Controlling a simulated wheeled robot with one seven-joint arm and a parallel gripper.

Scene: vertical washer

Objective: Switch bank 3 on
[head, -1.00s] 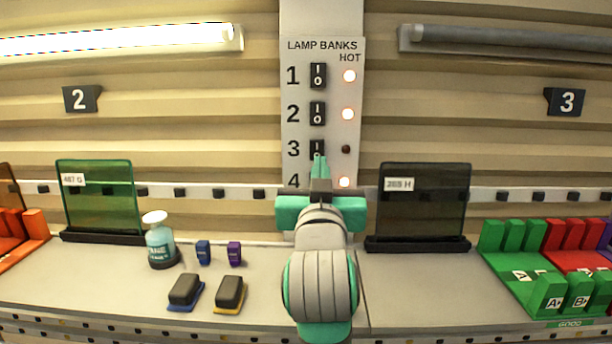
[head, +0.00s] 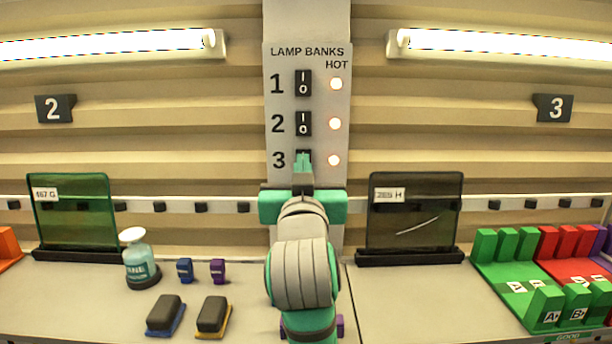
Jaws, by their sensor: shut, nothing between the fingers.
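The lamp banks panel (head: 273,185) is on the post at the middle of the wall, with a column of numbered rocker switches and round HOT lights. The bank 3 switch (head: 303,153) is mostly hidden behind my fingertips. Its HOT light (head: 334,160) is lit, as are those of banks 1 (head: 336,84) and 2 (head: 335,124). The tube lamp by sign 3 (head: 500,47) glows. My gripper (head: 304,160) is shut and empty, its tips in front of or against the bank 3 switch; contact cannot be told. Row 4 is hidden behind my gripper.
A green panel (head: 72,212) and a dark panel (head: 415,215) stand on the bench. Green and red racks (head: 510,270) stand right.

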